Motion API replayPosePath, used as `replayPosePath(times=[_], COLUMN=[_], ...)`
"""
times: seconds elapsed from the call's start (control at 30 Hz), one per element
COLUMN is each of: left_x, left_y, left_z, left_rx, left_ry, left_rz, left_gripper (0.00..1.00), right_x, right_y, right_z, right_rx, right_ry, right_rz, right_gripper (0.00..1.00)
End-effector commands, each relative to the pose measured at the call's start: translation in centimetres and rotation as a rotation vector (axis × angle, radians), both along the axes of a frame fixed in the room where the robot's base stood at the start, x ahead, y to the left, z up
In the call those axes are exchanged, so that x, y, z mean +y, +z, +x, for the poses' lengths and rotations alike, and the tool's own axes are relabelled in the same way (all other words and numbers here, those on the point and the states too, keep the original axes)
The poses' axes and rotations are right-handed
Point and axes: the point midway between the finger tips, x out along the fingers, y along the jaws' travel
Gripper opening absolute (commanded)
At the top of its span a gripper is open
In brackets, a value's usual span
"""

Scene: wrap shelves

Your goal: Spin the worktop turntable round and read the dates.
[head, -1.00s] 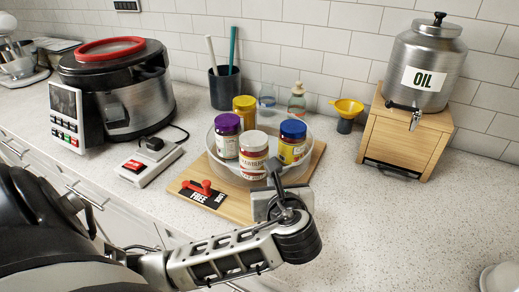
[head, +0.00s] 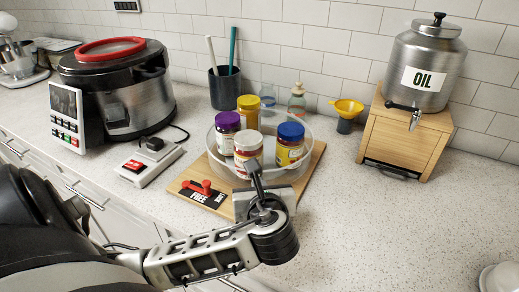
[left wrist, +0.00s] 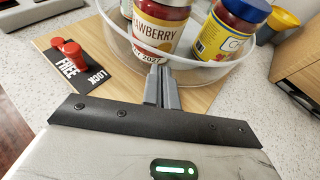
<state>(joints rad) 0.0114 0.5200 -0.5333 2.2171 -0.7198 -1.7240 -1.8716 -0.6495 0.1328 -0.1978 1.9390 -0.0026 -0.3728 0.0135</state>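The clear round turntable (head: 219,166) sits on a wooden board (head: 318,152) and holds several jars. The white-lidded jar (head: 246,160) stands at the front. In the left wrist view its label (left wrist: 157,32) reads "...AWBERRY", with a partly visible date line below. The yellow-and-blue jar (head: 290,155) is at right, the purple-lidded jar (head: 227,142) at left and the yellow-lidded jar (head: 248,117) behind. My left gripper (head: 254,168) has its fingers together at the turntable's front wall, below the strawberry jar; they also show in the left wrist view (left wrist: 162,80). My right gripper is out of view.
A red lever (head: 203,187) rests by a FREE/LOCK plate (head: 201,198) on the board. A cooker (head: 140,100) and switch box (head: 148,165) are left; an oil dispenser (head: 425,75) on a wooden stand (head: 405,140) is right. The counter at front right is mostly clear.

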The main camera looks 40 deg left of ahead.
Motion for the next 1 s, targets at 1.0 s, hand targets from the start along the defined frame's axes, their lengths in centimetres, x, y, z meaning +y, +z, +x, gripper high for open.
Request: replayPosePath(times=[1.0], left_x=[-1.9], left_y=[0.1], left_z=[-2.9], left_rx=[-0.002], left_ry=[-0.001], left_rz=[0.001], left_gripper=[0.0], right_x=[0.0], right_y=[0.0], right_z=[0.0], right_rx=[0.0], right_ry=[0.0], right_rz=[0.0], right_gripper=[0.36])
